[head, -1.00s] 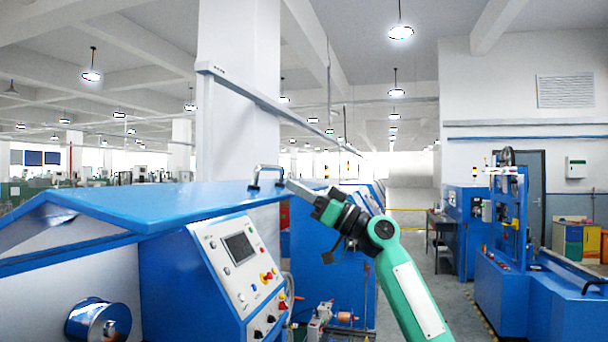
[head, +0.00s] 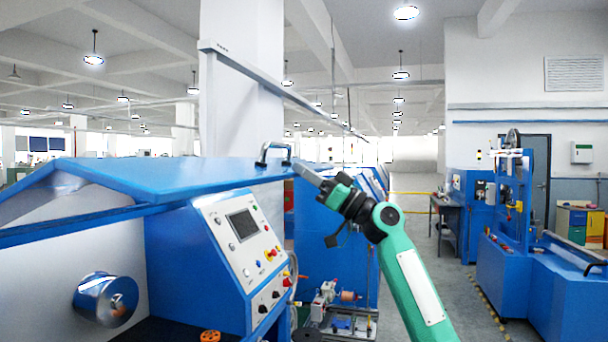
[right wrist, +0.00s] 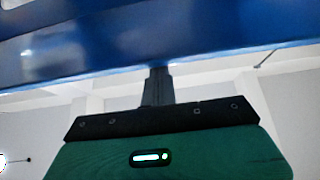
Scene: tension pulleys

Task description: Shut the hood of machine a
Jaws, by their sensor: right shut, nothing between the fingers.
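Machine a, on the left of the head view, has a blue hood (head: 190,178) with a black bar handle (head: 275,150) near its right end. The hood stands over a sloped control panel (head: 243,228). My right gripper (head: 303,171) is shut and empty, its grey tip at the hood's right edge, just right of the handle and not around it. In the right wrist view the shut fingers (right wrist: 157,82) point up at the blue hood (right wrist: 150,45), which spans the top. Whether they touch it is unclear. My left gripper is not in view.
A metal roller (head: 106,299) sticks out of the machine's front at lower left. Behind my right arm are more blue machines and a small rig (head: 340,312) on the floor. An open aisle runs right of the arm, with another blue machine (head: 510,255) beyond.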

